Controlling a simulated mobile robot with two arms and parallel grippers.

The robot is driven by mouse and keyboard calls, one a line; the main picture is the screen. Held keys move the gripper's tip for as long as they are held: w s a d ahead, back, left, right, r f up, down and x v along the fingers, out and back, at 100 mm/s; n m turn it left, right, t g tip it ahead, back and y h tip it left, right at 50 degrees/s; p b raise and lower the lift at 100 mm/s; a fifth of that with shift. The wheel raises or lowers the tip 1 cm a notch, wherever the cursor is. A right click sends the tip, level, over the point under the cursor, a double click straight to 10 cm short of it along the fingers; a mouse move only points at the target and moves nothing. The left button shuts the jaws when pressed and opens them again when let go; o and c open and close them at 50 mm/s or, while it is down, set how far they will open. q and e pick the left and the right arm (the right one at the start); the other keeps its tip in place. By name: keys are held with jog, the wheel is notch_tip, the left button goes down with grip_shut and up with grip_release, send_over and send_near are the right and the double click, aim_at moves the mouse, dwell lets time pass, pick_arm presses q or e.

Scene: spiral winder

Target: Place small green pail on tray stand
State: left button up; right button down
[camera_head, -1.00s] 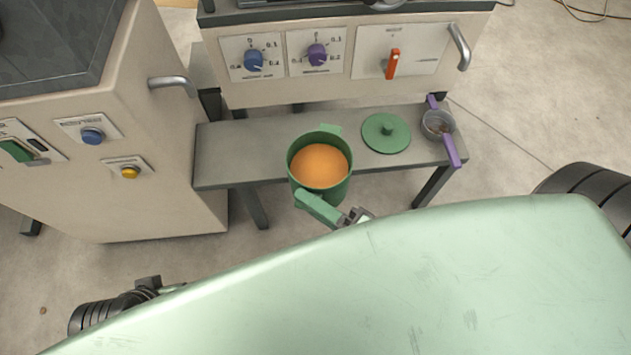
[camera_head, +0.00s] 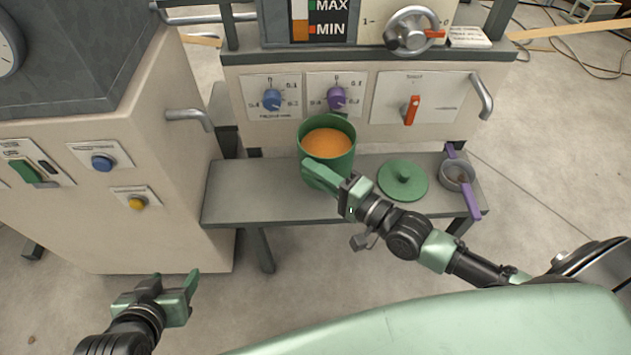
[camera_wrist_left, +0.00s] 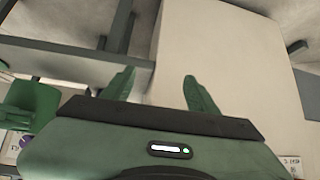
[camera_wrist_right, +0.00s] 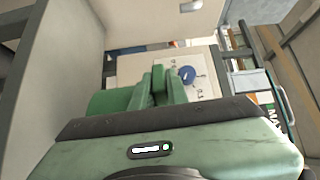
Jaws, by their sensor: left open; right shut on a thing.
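The small green pail (camera_head: 343,171), upright and filled with something orange, is at the grey tray stand (camera_head: 245,190) in the head view. My right gripper (camera_head: 338,187) is shut on the pail's handle (camera_head: 318,173), from the front. The pail overlaps the middle of the stand's top, and I cannot tell whether its base touches it. In the right wrist view the pail (camera_wrist_right: 108,102) shows beside the fingers. My left gripper (camera_head: 176,284) is open and empty, low in front of the left cabinet. The left wrist view shows the pail (camera_wrist_left: 30,98) at its left edge.
A round green lid (camera_head: 403,183) and a small pan with purple handles (camera_head: 457,173) lie on the stand's right part. Its left part is bare. The machine panel (camera_head: 385,100) with knobs rises behind, and a cabinet (camera_head: 120,235) stands left.

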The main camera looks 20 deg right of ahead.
pick_arm(q)
jog(key=w+d+r+t+h+b, duration=0.2)
jog(key=w+r+t, duration=0.6)
jog(key=r, duration=0.5)
jog(key=shift+w+d+r+t+h+b, duration=0.25)
jog(key=shift+d+t+b, duration=0.35)
jog(key=shift+d, duration=0.45)
pick_arm(e)
jog(key=shift+w+f, duration=0.2)
jog(key=shift+f, duration=2.7)
pick_arm(q)
jog(key=shift+r+m, duration=0.25)
jog(key=shift+m, duration=0.05)
pick_arm(e)
jog(key=shift+f, duration=0.15)
jog(key=c, duration=1.5)
grip_release()
jog(key=shift+s+f, duration=0.1)
jog(key=shift+f, duration=0.15)
pick_arm(q)
jog(key=shift+s+r, duration=0.1)
pick_arm(e)
jog(key=shift+o, duration=0.6)
